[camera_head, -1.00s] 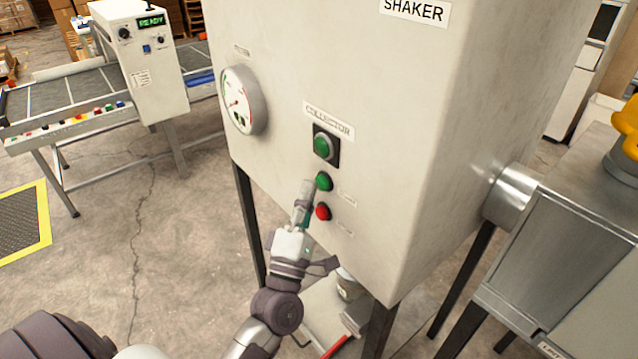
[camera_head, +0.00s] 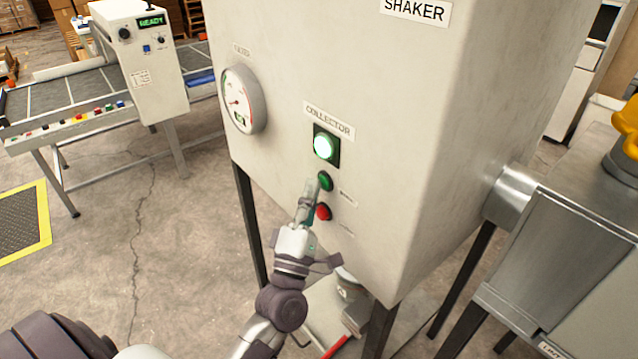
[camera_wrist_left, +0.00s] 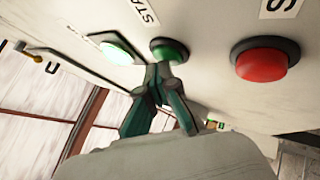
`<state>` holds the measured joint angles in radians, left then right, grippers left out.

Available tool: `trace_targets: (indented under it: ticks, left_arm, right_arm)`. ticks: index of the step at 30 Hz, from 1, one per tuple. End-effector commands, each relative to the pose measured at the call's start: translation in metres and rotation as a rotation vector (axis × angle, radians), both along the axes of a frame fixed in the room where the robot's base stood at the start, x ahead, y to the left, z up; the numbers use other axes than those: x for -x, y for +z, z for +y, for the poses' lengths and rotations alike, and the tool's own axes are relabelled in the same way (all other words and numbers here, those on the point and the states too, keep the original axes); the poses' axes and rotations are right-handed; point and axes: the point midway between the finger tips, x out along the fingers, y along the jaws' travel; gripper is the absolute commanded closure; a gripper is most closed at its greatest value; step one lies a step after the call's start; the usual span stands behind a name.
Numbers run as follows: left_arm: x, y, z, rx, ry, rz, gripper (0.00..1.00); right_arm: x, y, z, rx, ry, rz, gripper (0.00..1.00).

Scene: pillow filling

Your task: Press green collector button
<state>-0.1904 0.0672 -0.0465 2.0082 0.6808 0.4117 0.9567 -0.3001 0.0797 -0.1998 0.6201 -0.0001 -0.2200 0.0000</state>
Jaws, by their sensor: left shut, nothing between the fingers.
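The green collector button (camera_head: 325,181) is on the front of the cream machine cabinet, below a lit green indicator (camera_head: 324,146) and the COLLECTOR label (camera_head: 329,120). A red button (camera_head: 323,212) sits just under it. My left gripper (camera_head: 310,187) is shut and empty, its fingertips at the lower left edge of the green button. In the left wrist view the fingertips (camera_wrist_left: 160,70) meet at the near edge of the green button (camera_wrist_left: 169,50) and appear to touch it. The red button (camera_wrist_left: 266,62) is to the right there. My right gripper is not in view.
A round gauge (camera_head: 242,100) is left of the buttons. A conveyor with a READY box (camera_head: 150,65) stands back left. A metal duct (camera_head: 512,196) joins the cabinet's right side. Open concrete floor lies to the left.

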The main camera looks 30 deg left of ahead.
Motion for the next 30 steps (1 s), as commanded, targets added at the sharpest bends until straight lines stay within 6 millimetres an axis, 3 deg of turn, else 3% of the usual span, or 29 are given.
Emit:
trace_targets:
  ticks: [13,23,30]
  left_arm:
    - [0.017,0.000,0.007,-0.002,0.001,0.000,1.00]
    - [0.018,0.000,0.007,-0.001,0.001,0.000,1.00]
    - [0.037,-0.001,0.015,-0.001,-0.001,0.002,1.00]
  right_arm:
    - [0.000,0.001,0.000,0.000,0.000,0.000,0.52]
    - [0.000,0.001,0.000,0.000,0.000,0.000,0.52]
    - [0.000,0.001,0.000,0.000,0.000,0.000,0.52]
